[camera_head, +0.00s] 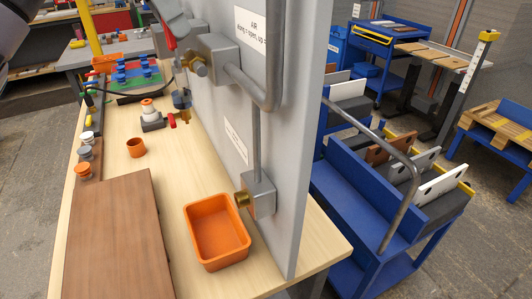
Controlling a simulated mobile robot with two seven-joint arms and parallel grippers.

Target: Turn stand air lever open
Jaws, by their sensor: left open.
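A panel stands upright on the bench and carries a label (252,32) starting "AIR". Below and left of the label is a grey valve block (212,52) with a brass end and a pipe. A red lever (170,41) shows left of this block, at the top of the view. My right gripper is not in view.
A lower brass fitting (182,99) with a red handle hangs by the panel. The bench holds an orange tray (217,262), an orange cup (136,148) and a brown board (110,240). A blue cart (350,200) with boards stands right of the panel.

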